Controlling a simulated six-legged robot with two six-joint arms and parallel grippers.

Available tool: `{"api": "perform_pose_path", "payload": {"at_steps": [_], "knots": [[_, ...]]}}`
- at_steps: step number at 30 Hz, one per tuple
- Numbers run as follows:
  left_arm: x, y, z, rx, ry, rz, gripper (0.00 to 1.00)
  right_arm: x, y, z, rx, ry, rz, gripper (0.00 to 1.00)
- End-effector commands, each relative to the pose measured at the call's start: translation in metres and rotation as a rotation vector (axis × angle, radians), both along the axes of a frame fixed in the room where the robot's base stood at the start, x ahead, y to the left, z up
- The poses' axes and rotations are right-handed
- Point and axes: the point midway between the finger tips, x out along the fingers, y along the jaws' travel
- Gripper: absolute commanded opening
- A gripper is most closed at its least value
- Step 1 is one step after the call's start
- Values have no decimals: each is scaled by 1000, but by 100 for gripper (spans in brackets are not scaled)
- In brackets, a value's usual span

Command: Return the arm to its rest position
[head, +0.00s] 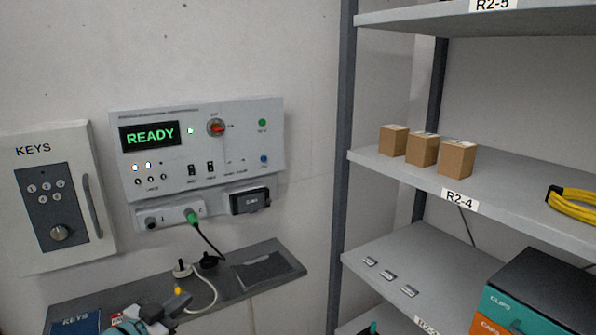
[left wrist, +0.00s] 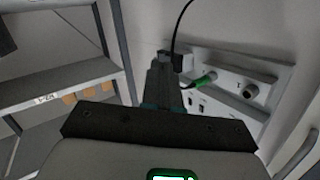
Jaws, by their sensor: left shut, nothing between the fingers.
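My left gripper (head: 172,304) is low in the head view, in front of the shelf ledge below the wall panel. Its fingers are shut and empty. In the left wrist view the shut fingers (left wrist: 160,78) point toward the panel, which appears upside down there. Part of my left arm is cut off by the bottom edge of the head view.
The wall panel (head: 250,130) reads READY, with a green plug (head: 192,217) in socket 2. A grey ledge (head: 240,290) carries cables. A KEYS box (head: 85,145) hangs left. A rack (head: 480,190) with cardboard boxes (head: 422,149) stands right.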

Motion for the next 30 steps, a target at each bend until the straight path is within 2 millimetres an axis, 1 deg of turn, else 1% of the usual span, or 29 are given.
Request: {"api": "perform_pose_path", "payload": {"at_steps": [1, 2, 3, 5, 6, 8, 9, 11, 12, 14, 15, 18, 21, 23, 24, 30], "knots": [[-4, -17, -36, -44, 86, -8, 0, 0, 0, 0, 0, -1, 0, 32], [-8, -27, -60, -71, 146, -6, 0, 0, 0, 0, 0, -1, 0, 32], [-16, -40, -90, -109, 226, -2, 0, 0, 0, 0, 0, -1, 0, 32], [-33, -60, -134, -158, 354, 10, 0, 0, 0, 0, 0, -1, 0, 32], [-46, -72, -163, -188, 441, 24, 0, 0, 0, 0, 0, -1, 0, 32], [-72, -89, -204, -225, 578, 46, 0, 0, 0, 0, 0, -1, 0, 32], [-92, -99, -229, -245, 671, 65, 0, 0, 0, 0, 0, 0, 0, 32], [-126, -113, -264, -269, 814, 98, 0, 0, 0, 0, 0, 0, 0, 32], [-151, -121, -285, -280, 910, 123, 0, 0, 0, 0, 0, 0, 0, 32], [-189, -130, -311, -291, 1048, 167, 0, 0, 0, 0, 0, 0, 0, 32], [-213, -134, -324, -295, 1135, 199, 0, 0, 0, 0, 0, 0, 0, 32], [-267, -137, -344, -300, 1317, 284, 0, 0, 0, 0, 0, -1, 0, 32], [-303, -133, -349, -306, 1443, 376, 0, 0, 0, 0, 0, -1, 0, 32], [-315, -131, -349, -310, 1488, 416, 0, 0, 0, 0, 0, 0, 0, 32], [-317, -130, -350, -311, 1502, 432, 0, 0, 0, 0, 0, 0, 0, 32], [-319, -130, -350, -307, 1517, 435, 0, 0, 0, 0, 0, -1, 0, 32]]}}
